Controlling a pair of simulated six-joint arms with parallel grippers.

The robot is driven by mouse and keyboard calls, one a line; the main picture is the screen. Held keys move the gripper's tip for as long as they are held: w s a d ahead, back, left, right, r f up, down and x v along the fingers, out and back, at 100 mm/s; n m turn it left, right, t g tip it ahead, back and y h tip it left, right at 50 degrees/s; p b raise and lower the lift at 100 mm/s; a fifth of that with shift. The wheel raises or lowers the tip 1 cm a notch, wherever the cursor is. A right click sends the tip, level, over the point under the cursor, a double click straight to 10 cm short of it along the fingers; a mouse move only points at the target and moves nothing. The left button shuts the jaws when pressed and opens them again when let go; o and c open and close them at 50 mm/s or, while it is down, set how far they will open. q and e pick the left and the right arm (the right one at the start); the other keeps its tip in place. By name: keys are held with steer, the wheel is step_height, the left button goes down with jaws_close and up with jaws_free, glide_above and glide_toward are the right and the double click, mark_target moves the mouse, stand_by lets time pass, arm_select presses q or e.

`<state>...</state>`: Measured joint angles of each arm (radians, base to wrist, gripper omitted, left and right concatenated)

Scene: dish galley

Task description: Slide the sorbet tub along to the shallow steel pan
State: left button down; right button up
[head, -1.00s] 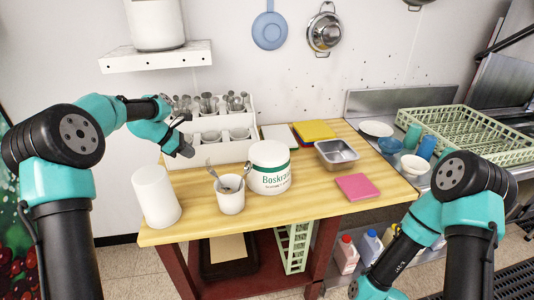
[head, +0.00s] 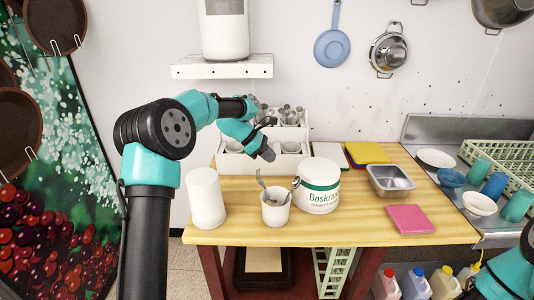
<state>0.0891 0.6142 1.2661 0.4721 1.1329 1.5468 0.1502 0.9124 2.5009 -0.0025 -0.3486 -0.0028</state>
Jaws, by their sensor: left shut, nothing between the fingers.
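My left gripper (head: 268,153) is shut and empty. It is up and left of the tub in the head view, in front of the white cutlery caddy, and apart from the tub. My right gripper is out of view.
The white mug (head: 276,211) with cutlery and a white cylinder (head: 206,198) stand left of the tub. The caddy (head: 234,163) stands at the back left.

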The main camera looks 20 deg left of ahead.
mark_target(330, 173)
arm_select(q)
steer(key=shift+w+d+f, duration=0.35)
steer(key=shift+d+f, duration=0.4)
steer(key=shift+d, duration=0.6)
steer(key=shift+w+d+f, duration=0.4)
steer(key=shift+d+f, duration=0.3)
steer(key=shift+d, duration=0.65)
steer(key=shift+w+d+f, duration=0.35)
steer(key=shift+d+f, duration=0.4)
steer(key=shift+d, duration=0.6)
steer(key=w+d, duration=0.1)
steer(key=d, duration=0.3)
steer(key=w+d, duration=0.1)
steer(key=d, duration=0.3)
steer(key=w+d, duration=0.1)
steer(key=d, duration=0.3)
steer(key=shift+w, duration=0.25)
